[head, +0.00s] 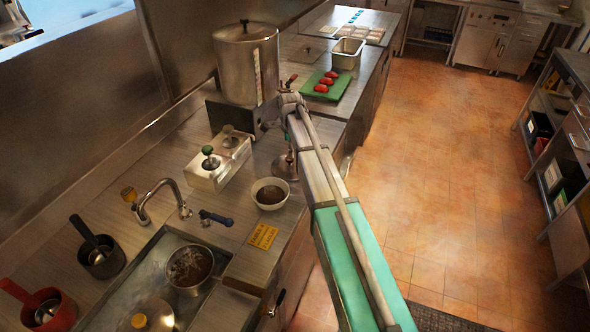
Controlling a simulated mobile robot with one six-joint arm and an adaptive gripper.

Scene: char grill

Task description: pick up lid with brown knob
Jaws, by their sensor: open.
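A twin steel container (222,177) stands on the counter beside the sink. Its rear lid (230,141) has a dark, brownish knob, and its front lid (208,163) has a green knob. The knob colours are hard to tell at this size. My gripper (262,124) is open, over the counter to the right of the rear lid and apart from it. My wrist hides part of the gripper, and its fingertips are small and dark.
A tall steel pot (247,68) stands behind my gripper, with a dark panel (222,112) nearby. A bowl (269,193) sits in front. A green board (327,93) holds red items. The sink (150,272) contains a pot (190,268) and a yellow-knobbed lid (158,312).

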